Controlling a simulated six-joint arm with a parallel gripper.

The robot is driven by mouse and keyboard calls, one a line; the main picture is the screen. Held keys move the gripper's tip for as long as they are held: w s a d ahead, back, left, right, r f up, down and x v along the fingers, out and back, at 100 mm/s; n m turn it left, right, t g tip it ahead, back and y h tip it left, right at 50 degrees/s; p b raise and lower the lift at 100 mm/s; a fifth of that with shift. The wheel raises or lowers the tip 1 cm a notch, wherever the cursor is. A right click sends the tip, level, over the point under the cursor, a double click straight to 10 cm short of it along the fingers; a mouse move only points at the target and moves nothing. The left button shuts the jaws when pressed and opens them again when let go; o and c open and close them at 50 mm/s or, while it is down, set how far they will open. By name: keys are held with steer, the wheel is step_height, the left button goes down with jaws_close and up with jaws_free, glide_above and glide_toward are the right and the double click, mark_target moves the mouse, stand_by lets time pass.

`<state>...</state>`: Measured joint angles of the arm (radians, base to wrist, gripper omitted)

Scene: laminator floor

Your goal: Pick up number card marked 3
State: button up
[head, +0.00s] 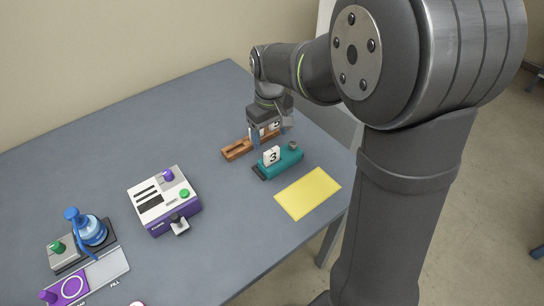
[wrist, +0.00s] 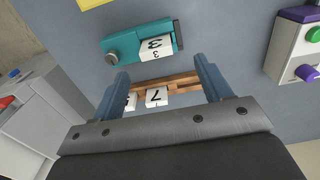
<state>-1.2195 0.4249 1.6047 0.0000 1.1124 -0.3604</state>
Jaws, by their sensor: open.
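The white number card marked 3 (head: 271,156) stands upright at the left end of a teal device (head: 287,162) on the table. In the wrist view the card (wrist: 157,49) sits at the right end of the teal body (wrist: 128,41), beyond my fingertips. My gripper (head: 268,139) is open and empty over the wooden rack (head: 235,150), behind the teal device. In the wrist view my gripper's two blue fingers (wrist: 161,67) are spread either side of the rack (wrist: 181,84), with a card marked 7 (wrist: 157,97) between them. Another card (wrist: 131,102) is partly hidden by the left finger.
A yellow sheet (head: 308,193) lies in front of the teal device near the table's edge. A white and purple machine (head: 164,204) stands to the left. A blue flask (head: 91,231) on a grey station is farther left. The table behind these is clear.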

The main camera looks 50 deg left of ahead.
mark_target(271, 150)
step_height(271, 150, down, 3)
steer(key=shift+f, duration=0.1)
steer(key=shift+w+a+f, duration=0.1)
steer(key=shift+w+f, duration=0.1)
steer(key=shift+f, duration=1.1)
steer(key=shift+w+a+f, duration=0.1)
steer(key=shift+w+f, duration=0.05)
steer(key=shift+f, duration=1.15)
steer(key=c, duration=1.1)
steer(key=shift+o, duration=0.2)
steer(key=shift+r, duration=0.1)
